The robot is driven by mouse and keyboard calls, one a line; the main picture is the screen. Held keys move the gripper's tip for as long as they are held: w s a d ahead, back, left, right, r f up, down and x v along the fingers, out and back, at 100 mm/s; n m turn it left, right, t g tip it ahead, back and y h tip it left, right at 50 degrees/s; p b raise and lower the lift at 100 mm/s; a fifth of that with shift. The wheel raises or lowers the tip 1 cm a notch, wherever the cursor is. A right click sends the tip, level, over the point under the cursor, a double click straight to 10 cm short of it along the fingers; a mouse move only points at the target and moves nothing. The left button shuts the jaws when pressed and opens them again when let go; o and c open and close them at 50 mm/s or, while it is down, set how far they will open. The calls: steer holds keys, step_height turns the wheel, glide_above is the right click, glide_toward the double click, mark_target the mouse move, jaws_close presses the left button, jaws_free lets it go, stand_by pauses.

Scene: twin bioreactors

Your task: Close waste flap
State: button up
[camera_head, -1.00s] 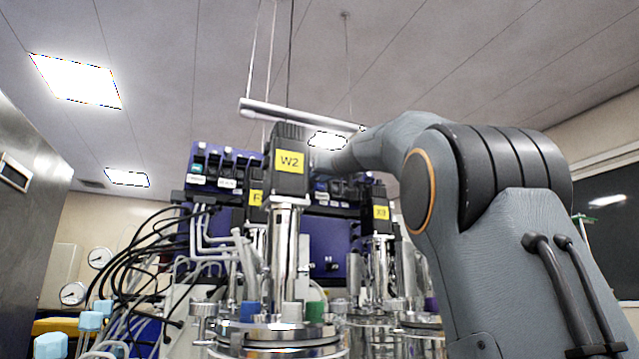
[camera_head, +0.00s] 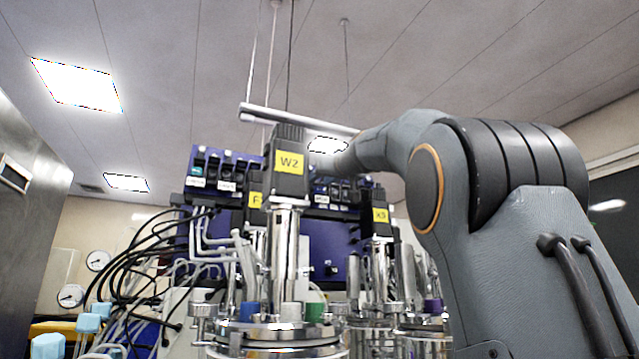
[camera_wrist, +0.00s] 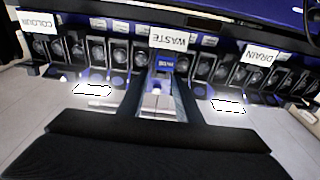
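The white WASTE label (camera_wrist: 168,41) is upside down at the top middle of the wrist view. Below it is the waste unit with a small blue tag (camera_wrist: 167,64); I cannot make out the flap's exact angle. My gripper (camera_wrist: 165,85) reaches up from the bottom, its dark sides flanking pale, shiny blocks in front of the waste unit. I cannot tell whether the fingers are apart, together or touching the flap.
In the head view, a motor marked W2 (camera_head: 289,165) and steel vessels stand before the blue rack (camera_head: 325,245). Black cables (camera_head: 150,245) hang at left.

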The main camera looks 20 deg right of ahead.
steer(key=s+b, duration=0.2)
steer(key=s, duration=0.4)
steer(key=shift+s+f, duration=0.15)
steer(key=shift+f, duration=0.25)
